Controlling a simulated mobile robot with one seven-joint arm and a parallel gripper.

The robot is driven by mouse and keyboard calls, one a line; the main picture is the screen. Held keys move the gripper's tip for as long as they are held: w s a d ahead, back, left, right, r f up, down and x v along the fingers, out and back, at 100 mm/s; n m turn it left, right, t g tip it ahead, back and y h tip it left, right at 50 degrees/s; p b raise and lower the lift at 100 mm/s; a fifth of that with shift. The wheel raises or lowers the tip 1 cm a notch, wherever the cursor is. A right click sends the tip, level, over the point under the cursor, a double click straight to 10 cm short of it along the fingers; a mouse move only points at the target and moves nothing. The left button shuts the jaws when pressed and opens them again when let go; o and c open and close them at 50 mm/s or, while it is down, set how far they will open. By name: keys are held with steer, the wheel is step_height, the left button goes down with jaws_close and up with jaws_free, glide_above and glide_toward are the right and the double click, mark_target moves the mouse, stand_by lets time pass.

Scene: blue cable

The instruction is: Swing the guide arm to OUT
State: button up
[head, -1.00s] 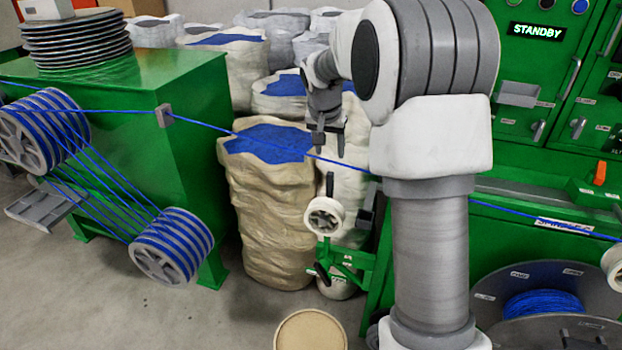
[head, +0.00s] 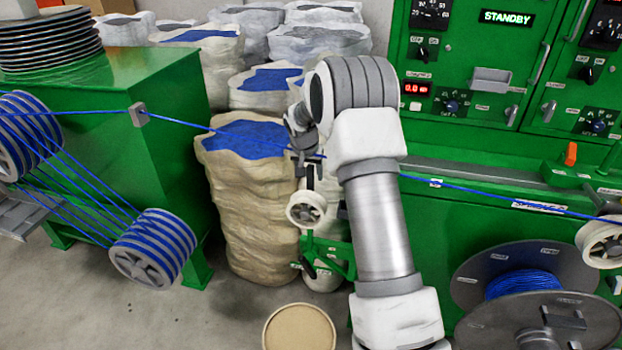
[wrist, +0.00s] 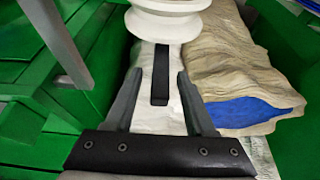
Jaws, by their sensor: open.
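The guide arm is a green bracket (head: 335,258) low on the front of the green machine, with a white pulley (head: 306,209) and an upright black handle (head: 310,178) above it. My gripper (head: 306,160) is at the top of the handle in the head view, and partly hides it. In the wrist view my gripper (wrist: 157,78) is open, its two grey fingers apart. The black handle (wrist: 160,78) appears between the fingertips with a gap on each side; the white pulley (wrist: 165,22) is beyond it. Whether the fingers surround the handle in depth I cannot tell.
The blue cable (head: 220,130) runs across the scene, close to my gripper. Bulky sacks (head: 250,210) stand behind and left. The green machine (head: 480,230) with a STANDBY display is right. A round tan-topped container (head: 299,328) stands on the floor in front.

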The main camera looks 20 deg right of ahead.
steer(key=shift+x, duration=1.6)
jaws_close()
